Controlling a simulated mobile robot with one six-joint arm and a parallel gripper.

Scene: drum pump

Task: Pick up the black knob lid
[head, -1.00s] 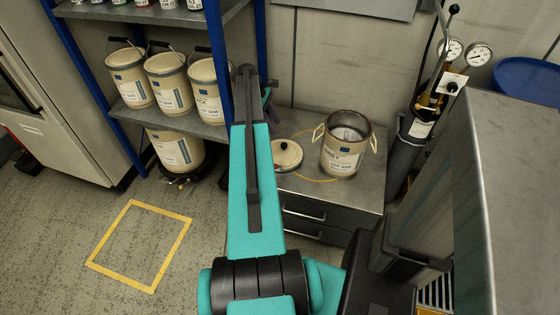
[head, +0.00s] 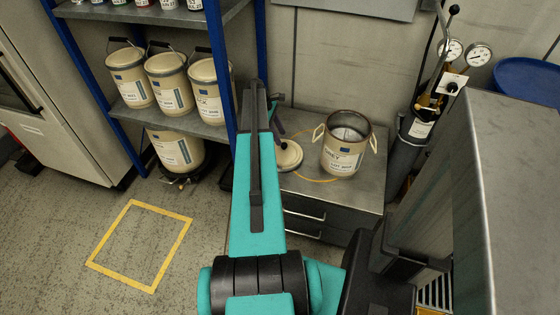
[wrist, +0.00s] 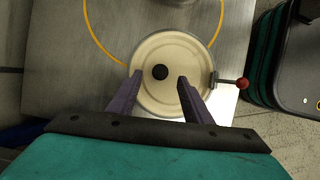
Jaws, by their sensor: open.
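The cream round lid (head: 288,158) with a black knob lies on the metal cabinet top, left of the open pot. In the wrist view the lid (wrist: 158,88) is below my gripper, and its black knob (wrist: 160,72) shows just ahead of the space between the fingers. My gripper (wrist: 158,78) is open, with its two purple fingers apart over the lid and nothing between them.
An open cream pot (head: 345,145) with two handles stands right of the lid on the cabinet top (head: 340,193). A yellow ring outline (wrist: 95,35) marks the surface around it. A blue-posted shelf (head: 180,115) with several cans stands left. A gauge stand (head: 425,110) is at right.

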